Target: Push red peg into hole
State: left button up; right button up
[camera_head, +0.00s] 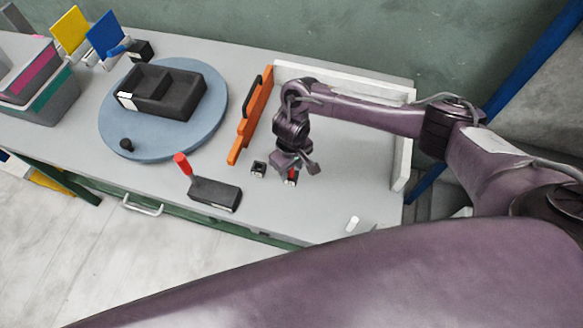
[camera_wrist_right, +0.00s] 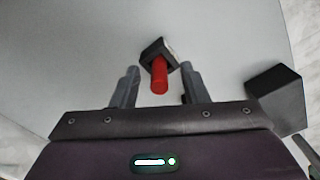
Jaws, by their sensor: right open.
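The red peg (camera_wrist_right: 159,76) sticks out of a small black block (camera_wrist_right: 152,48) in the right wrist view. In the head view the red peg (camera_head: 291,174) shows small and partly covered, right below my right gripper (camera_head: 295,165). My right gripper (camera_wrist_right: 161,72) is open, with one finger on each side of the peg and a visible gap to each. I cannot tell how deep the peg sits in the block. My left gripper is not in view.
A second small black block (camera_head: 259,170) stands just left of the gripper. Further left are a dark block (camera_head: 215,193) with a red handle (camera_head: 182,164), an orange-handled part (camera_head: 251,115), and a blue round plate (camera_head: 205,127) bearing a black tray (camera_head: 180,105). A white ledge (camera_head: 402,164) bounds the right.

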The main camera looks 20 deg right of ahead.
notch_tip(320, 180, up, 7)
jog(key=shift+f+p, duration=0.1)
jog(key=shift+p, duration=0.35)
jog(key=shift+s, duration=0.1)
